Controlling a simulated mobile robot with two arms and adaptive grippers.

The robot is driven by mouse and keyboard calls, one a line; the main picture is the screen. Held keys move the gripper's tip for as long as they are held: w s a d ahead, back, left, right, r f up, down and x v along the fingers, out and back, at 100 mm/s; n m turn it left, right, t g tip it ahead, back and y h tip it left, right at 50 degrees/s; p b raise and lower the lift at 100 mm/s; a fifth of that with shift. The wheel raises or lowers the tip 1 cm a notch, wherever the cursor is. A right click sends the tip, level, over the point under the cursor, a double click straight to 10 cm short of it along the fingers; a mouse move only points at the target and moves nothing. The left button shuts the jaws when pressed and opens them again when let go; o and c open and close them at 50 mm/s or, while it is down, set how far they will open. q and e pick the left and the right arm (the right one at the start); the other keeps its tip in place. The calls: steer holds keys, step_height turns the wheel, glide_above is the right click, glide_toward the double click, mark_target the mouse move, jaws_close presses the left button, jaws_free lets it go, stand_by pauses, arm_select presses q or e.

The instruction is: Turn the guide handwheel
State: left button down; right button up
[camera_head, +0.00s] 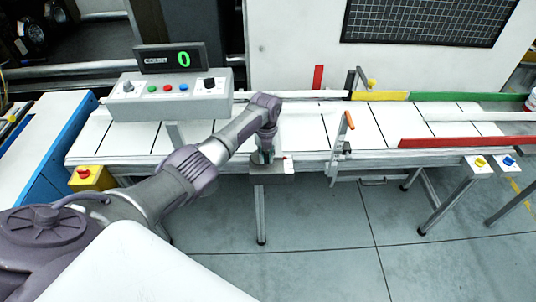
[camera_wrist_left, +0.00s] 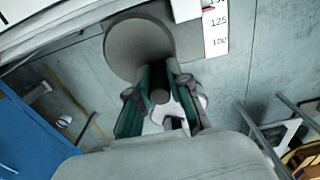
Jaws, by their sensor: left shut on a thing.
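The guide handwheel shows in the left wrist view as a round grey disc (camera_wrist_left: 136,44) just beyond my fingertips. In the head view it is a small dark grey shape (camera_head: 266,168) at the conveyor's front edge. My left gripper (camera_head: 264,156) reaches down to it from above; its green-padded fingers also show in the left wrist view (camera_wrist_left: 158,75). The fingers are shut on the handwheel at its near edge; the exact contact is partly hidden by the fingers. A white scale (camera_wrist_left: 215,30) with numbers stands beside the wheel. My right gripper is not in view.
A control box (camera_head: 170,97) with buttons and a green "0" count display (camera_head: 170,58) stands on the conveyor (camera_head: 305,130). An orange-handled lever (camera_head: 346,125) is right of my gripper. A red rail (camera_head: 455,142) lies farther right. The floor in front is mostly clear.

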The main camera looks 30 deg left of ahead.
arm_select(q)
steer(key=m, duration=0.3)
steer(key=s+m+b, duration=0.1)
steer(key=shift+a+m, duration=0.35)
steer(key=shift+m, duration=0.05)
steer(key=shift+s, duration=0.1)
stand_by(0.3)
steer(key=c, duration=1.1)
jaws_free()
steer(key=shift+a, duration=0.1)
steer(key=shift+r, duration=0.55)
step_height(320, 180, up, 11)
